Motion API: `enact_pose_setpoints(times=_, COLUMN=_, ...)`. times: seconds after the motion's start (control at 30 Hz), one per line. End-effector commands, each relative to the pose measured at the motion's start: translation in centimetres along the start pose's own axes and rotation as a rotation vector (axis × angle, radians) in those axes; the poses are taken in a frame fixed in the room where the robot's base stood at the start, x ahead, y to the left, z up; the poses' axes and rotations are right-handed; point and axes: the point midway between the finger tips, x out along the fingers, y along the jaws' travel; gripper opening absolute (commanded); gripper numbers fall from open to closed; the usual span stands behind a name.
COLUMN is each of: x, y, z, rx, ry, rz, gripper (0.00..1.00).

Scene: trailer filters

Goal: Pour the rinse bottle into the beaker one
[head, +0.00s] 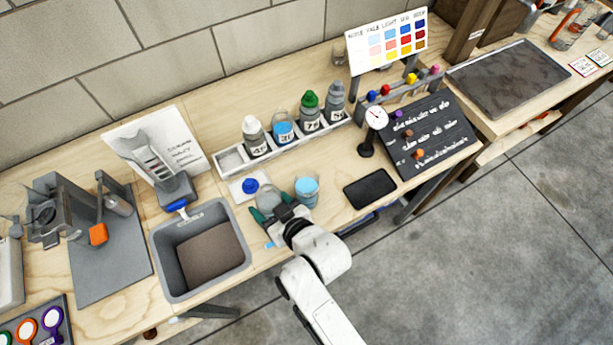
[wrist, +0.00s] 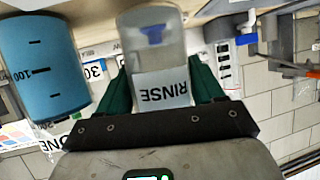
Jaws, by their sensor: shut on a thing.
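My gripper (head: 273,221) is shut on the clear rinse bottle (head: 267,196), with its green fingers on either side of it. In the wrist view (wrist: 160,95) the picture is upside down. There the bottle (wrist: 150,50) shows a white label reading RINSE, and it looks about upright. Beaker one (head: 307,191) stands on the bench just right of the bottle and holds blue liquid. In the wrist view beaker one (wrist: 40,65) is at the left, apart from the bottle, with a 100 mark and a partly seen label.
A blue cap (head: 249,186) lies on a white pad behind the bottle. A rack (head: 286,146) of labelled bottles stands behind. A grey bin (head: 160,265) is at the left, a black slab (head: 370,189) at the right. A small dial gauge (head: 376,118) stands farther right.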

Motion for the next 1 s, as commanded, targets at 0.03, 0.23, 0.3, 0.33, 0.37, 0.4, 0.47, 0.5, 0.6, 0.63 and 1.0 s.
enact_pose_setpoints(times=0.03, x=0.0, y=0.0, z=-0.1, rx=-0.014, ry=-0.002, rz=0.007, gripper=0.22)
enact_pose_setpoints(times=0.23, x=0.0, y=0.0, z=-0.1, rx=-0.047, ry=-0.008, rz=0.023, gripper=0.22)
enact_pose_setpoints(times=0.3, x=-0.2, y=0.0, z=-0.5, rx=-0.051, ry=-0.008, rz=0.025, gripper=0.22)
enact_pose_setpoints(times=0.33, x=-0.3, y=-0.1, z=-0.8, rx=-0.052, ry=-0.008, rz=0.025, gripper=0.22)
enact_pose_setpoints(times=0.37, x=-0.4, y=-0.1, z=-1.1, rx=-0.052, ry=-0.007, rz=0.025, gripper=0.22)
enact_pose_setpoints(times=0.4, x=-0.7, y=-0.1, z=-1.6, rx=-0.052, ry=-0.007, rz=0.026, gripper=0.22)
enact_pose_setpoints(times=0.47, x=-0.9, y=-0.1, z=-2.2, rx=-0.052, ry=-0.008, rz=0.026, gripper=0.22)
enact_pose_setpoints(times=0.5, x=-1.1, y=-0.2, z=-2.5, rx=-0.052, ry=-0.008, rz=0.026, gripper=0.22)
enact_pose_setpoints(times=0.6, x=-1.4, y=-0.2, z=-3.2, rx=-0.052, ry=-0.007, rz=0.026, gripper=0.22)
enact_pose_setpoints(times=0.63, x=-1.5, y=-0.2, z=-3.5, rx=-0.052, ry=-0.007, rz=0.025, gripper=0.22)
enact_pose_setpoints(times=1.0, x=-2.1, y=-0.3, z=-4.5, rx=-0.052, ry=-0.009, rz=0.025, gripper=0.22)
